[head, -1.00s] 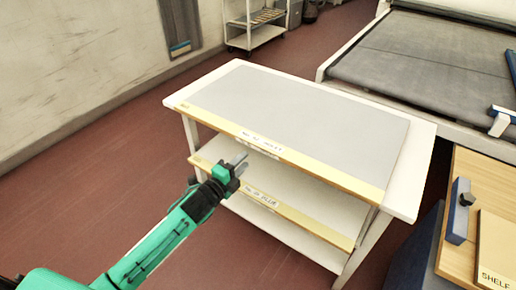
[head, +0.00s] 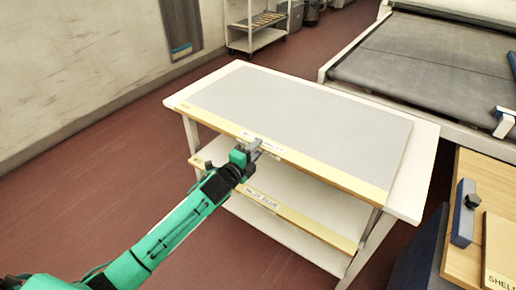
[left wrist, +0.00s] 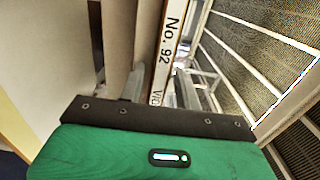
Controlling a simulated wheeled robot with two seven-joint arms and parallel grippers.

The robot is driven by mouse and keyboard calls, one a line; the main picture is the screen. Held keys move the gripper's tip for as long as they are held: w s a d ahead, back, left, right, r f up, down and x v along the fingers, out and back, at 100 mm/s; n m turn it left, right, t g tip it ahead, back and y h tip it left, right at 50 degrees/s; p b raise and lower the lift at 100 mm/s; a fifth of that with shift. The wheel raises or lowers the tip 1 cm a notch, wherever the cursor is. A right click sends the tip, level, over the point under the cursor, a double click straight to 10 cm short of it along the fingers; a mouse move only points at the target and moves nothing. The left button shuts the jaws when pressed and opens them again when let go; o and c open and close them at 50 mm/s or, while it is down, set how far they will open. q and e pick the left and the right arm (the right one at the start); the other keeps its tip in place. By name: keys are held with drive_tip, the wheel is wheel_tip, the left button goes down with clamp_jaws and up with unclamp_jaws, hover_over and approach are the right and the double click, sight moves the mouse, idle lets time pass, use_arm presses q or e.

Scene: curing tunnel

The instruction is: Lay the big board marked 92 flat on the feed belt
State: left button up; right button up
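The big grey board (head: 300,112) lies flat on the top of a white stand (head: 425,150). Its front edge carries a yellow strip with a white label. In the left wrist view the label on the board's edge (left wrist: 168,50) reads No. 92. My left gripper (head: 256,147) is at the middle of that front edge, by the label. In the left wrist view my left gripper (left wrist: 160,88) has its fingers apart, one on each side of the labelled edge. I cannot tell whether they touch it. The feed belt (head: 430,62) is dark grey, at the upper right. My right gripper is not in view.
A lower shelf (head: 255,180) of the stand has another yellow labelled edge (head: 305,222). A wooden table (head: 465,255) with a blue block (head: 463,215) is at the lower right. A white trolley (head: 257,38) stands far back. Red floor is clear at left.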

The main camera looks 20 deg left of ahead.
use_arm(q)
clamp_jaws()
drive_tip(key=r+p+v, duration=0.1)
drive_tip(key=p+v, duration=0.3)
drive_tip(key=v, duration=0.9)
idle(2.4)
drive_tip(key=shift+s, duration=0.15)
drive_tip(key=shift+o, duration=1.3)
unclamp_jaws()
drive_tip(key=shift+s, duration=0.15)
drive_tip(key=b+v, duration=0.1)
drive_tip(key=v, duration=1.3)
drive_tip(key=shift+b, duration=0.35)
